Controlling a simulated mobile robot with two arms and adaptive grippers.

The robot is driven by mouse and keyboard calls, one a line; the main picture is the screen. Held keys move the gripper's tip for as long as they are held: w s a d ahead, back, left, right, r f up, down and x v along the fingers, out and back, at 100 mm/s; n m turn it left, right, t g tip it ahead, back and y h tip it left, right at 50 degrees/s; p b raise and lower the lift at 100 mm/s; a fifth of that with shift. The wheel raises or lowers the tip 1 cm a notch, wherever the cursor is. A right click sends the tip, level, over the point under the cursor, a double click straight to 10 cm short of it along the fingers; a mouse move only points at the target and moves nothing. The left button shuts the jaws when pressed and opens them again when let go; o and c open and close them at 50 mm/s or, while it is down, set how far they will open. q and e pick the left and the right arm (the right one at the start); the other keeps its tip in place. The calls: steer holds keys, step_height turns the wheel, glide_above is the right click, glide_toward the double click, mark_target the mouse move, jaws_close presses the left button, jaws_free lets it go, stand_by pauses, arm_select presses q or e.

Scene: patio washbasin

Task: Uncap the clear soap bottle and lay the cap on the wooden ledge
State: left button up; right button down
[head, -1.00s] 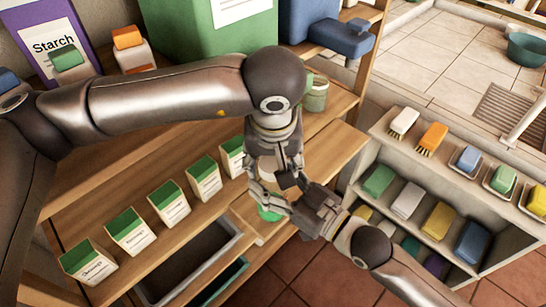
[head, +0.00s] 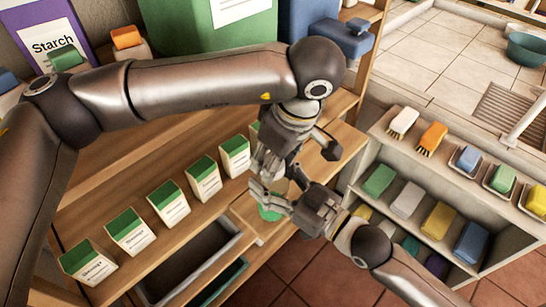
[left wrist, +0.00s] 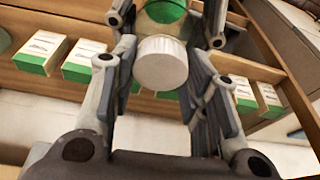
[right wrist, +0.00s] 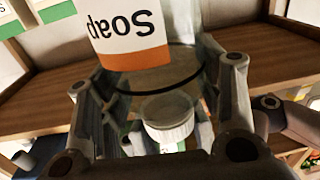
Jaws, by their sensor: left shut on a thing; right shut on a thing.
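The clear soap bottle (right wrist: 135,38), with an orange and white label reading "Soap", sits between the fingers of my right gripper (right wrist: 160,78) in the right wrist view. Its label appears upside down there. My right gripper (head: 278,198) is shut on it, and the arms hide most of the bottle in the head view. A white ribbed cap (left wrist: 161,62) is between the fingers of my left gripper (left wrist: 166,25). I cannot tell whether the cap still touches the bottle's neck. The wooden ledge (head: 343,140) runs behind the grippers, partly covered by my left arm.
Several green and white boxes (head: 170,204) stand in a row along the wooden shelf. An open grey drawer (head: 195,262) lies below. A pale rack (head: 378,148) with brushes and coloured soap bars stands at right.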

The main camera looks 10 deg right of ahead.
arm_select(q)
steer(key=shift+d+r+n, duration=0.1)
steer(key=shift+d+n, duration=0.15)
steer(key=shift+n, duration=0.05)
steer(key=o, duration=1)
steer(key=shift+o, duration=0.6)
steer(key=shift+a, duration=0.15)
steer(key=shift+r, duration=0.1)
